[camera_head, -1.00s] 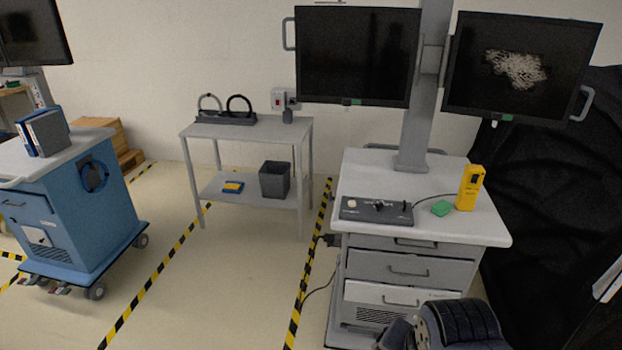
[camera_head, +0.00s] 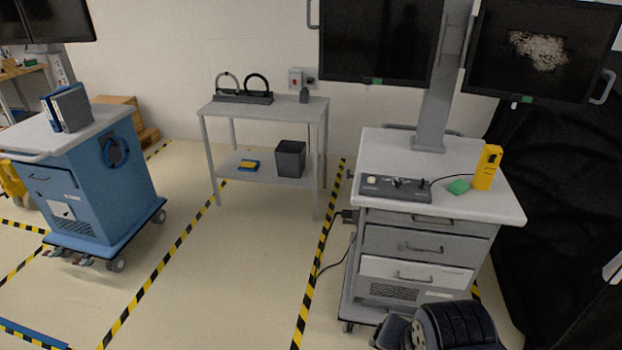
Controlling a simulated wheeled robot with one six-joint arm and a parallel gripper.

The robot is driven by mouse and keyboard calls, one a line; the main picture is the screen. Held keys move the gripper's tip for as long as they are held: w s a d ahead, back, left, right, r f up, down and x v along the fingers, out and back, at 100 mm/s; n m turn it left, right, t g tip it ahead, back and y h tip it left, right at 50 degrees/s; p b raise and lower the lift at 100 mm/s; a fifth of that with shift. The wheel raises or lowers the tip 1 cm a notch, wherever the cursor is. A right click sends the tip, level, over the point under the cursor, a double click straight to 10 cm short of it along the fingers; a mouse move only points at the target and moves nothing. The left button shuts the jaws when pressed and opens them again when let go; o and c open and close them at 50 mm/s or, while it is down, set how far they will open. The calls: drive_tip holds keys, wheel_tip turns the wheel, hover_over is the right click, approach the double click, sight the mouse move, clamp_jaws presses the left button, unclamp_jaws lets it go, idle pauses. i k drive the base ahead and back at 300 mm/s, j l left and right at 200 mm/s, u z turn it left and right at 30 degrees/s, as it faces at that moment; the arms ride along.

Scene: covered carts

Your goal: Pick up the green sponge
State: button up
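The green sponge (camera_head: 458,187) lies on the white top of the grey drawer cart (camera_head: 480,207) at the right. It sits between a dark control box (camera_head: 395,189) on its left and a yellow handheld device (camera_head: 487,167) standing on its right. A dark part of my own arm shows at the bottom edge, in front of the cart and well below the sponge. My gripper's fingers cannot be made out in this view.
Monitors (camera_head: 380,40) hang on a post (camera_head: 437,100) behind the cart top. A grey table (camera_head: 265,112) with a bin (camera_head: 290,158) stands at the back wall. A blue cart (camera_head: 90,195) is at the left. The striped floor between the carts is clear.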

sight(457, 188)
drive_tip(key=i+l+z, duration=0.3)
drive_tip(key=i+l, duration=0.15)
drive_tip(key=i+l+z, duration=0.3)
drive_tip(key=i+l, duration=0.25)
drive_tip(key=i+l+z, duration=0.35)
drive_tip(key=i, duration=0.2)
